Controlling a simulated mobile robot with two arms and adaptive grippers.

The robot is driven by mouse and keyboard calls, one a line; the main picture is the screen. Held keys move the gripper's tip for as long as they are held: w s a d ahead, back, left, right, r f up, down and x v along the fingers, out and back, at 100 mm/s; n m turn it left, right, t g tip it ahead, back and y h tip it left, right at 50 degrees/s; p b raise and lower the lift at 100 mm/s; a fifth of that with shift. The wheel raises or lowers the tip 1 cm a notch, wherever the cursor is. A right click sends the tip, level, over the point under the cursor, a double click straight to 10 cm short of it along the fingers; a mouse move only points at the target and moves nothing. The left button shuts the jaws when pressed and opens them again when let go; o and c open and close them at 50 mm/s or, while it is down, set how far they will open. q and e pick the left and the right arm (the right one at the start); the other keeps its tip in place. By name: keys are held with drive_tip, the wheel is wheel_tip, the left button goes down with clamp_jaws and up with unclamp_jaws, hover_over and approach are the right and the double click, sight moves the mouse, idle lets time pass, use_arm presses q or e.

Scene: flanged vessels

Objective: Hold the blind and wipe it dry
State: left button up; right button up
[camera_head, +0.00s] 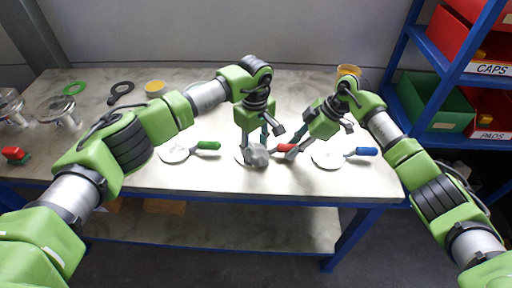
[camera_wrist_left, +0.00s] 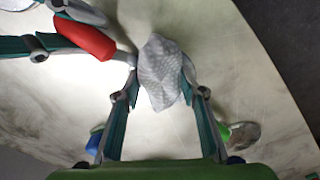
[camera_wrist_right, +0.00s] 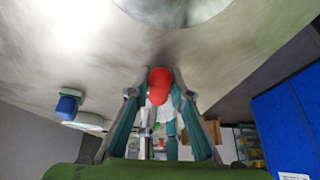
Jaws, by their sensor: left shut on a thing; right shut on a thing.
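My right gripper (camera_head: 296,150) is shut on the red handle, seen end-on in the right wrist view (camera_wrist_right: 160,80). Whether the cloth touches the disc is hard to tell. The two grippers are close together.
A green-handled blind (camera_head: 207,145) lies left and a blue-handled one (camera_head: 362,151) right. Glass flanged vessels (camera_head: 58,112), a green ring (camera_head: 75,88), a black ring (camera_head: 121,90) and a yellow-topped round item (camera_head: 155,87) stand left. A blue shelf (camera_head: 450,75) with bins is right.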

use_arm(q)
drive_tip(key=shift+w+a, duration=0.2)
drive_tip(key=shift+w, duration=0.8)
drive_tip(key=shift+w+a, duration=0.15)
drive_tip(key=shift+w, duration=0.85)
drive_tip(key=shift+s+a, duration=0.2)
drive_tip(key=shift+s, duration=1.2)
drive_tip(key=shift+s+a, duration=0.2)
drive_tip(key=shift+s, duration=1.15)
drive_tip(key=shift+w+a, duration=0.2)
drive_tip(key=shift+w, duration=1.2)
drive_tip(key=shift+w+a, duration=0.2)
drive_tip(key=shift+w, duration=1.15)
drive_tip(key=shift+s+a, duration=0.2)
drive_tip(key=shift+s, duration=1.15)
drive_tip(key=shift+s+a, duration=0.15)
drive_tip(key=shift+s, duration=1.2)
drive_tip(key=shift+w+r, duration=0.1)
drive_tip(key=shift+w, duration=0.05)
drive_tip(key=shift+w+a, duration=0.2)
drive_tip(key=shift+w, duration=1.1)
drive_tip(key=shift+w+a, duration=0.2)
drive_tip(key=shift+w, duration=1.05)
drive_tip(key=shift+w+r, duration=0.1)
drive_tip(key=shift+r, duration=0.85)
use_arm(e)
drive_tip(key=shift+w, duration=0.1)
use_arm(q)
drive_tip(key=shift+r, duration=2.95)
